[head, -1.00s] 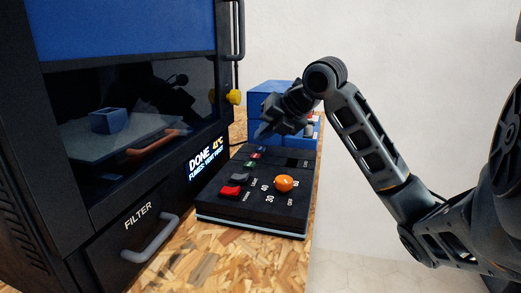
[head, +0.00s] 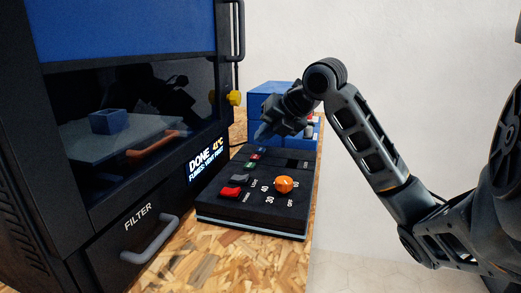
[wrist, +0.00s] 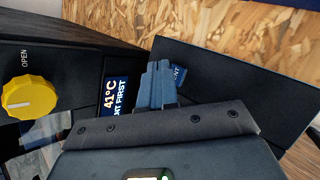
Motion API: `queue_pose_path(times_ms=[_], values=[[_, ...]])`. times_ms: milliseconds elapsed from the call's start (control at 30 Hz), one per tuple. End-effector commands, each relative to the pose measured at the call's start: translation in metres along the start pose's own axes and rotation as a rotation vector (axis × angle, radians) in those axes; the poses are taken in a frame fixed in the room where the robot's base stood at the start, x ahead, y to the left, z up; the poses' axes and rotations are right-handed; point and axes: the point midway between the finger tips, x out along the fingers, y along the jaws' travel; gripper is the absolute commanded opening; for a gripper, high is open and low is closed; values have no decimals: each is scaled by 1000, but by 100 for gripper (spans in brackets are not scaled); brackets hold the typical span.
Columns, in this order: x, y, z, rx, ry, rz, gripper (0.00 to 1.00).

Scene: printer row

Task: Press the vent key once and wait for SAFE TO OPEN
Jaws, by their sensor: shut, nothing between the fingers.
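The black control panel (head: 225,208) lies on the bench beside the printer, with several coloured keys and an orange knob. A small blue key (head: 262,149) sits near its far end. In the wrist view, a blue patch lettered "ENT" (wrist: 180,72) shows just beside my fingertips, partly hidden by them. My gripper (head: 262,132) is shut and empty, over the far end of the panel; it also shows in the wrist view (wrist: 157,68). I cannot tell whether it touches the key. The printer's display (head: 206,158) reads DONE, 41°C, FUMES: VENT FIRST.
The printer (head: 75,190) stands at left with its window closed and a blue part (head: 109,121) inside. A yellow knob (wrist: 29,97), marked OPEN, is on its front. Blue bins (head: 275,97) stand behind the panel. Bare bench (head: 185,260) lies in front.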

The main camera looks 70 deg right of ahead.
Motion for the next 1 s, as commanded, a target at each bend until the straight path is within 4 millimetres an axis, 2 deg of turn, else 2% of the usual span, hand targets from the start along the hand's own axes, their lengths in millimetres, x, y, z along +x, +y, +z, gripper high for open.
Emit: queue_pose_path(times_ms=[1000], values=[[6, -4, -5, -1, 0, 1, 0]])
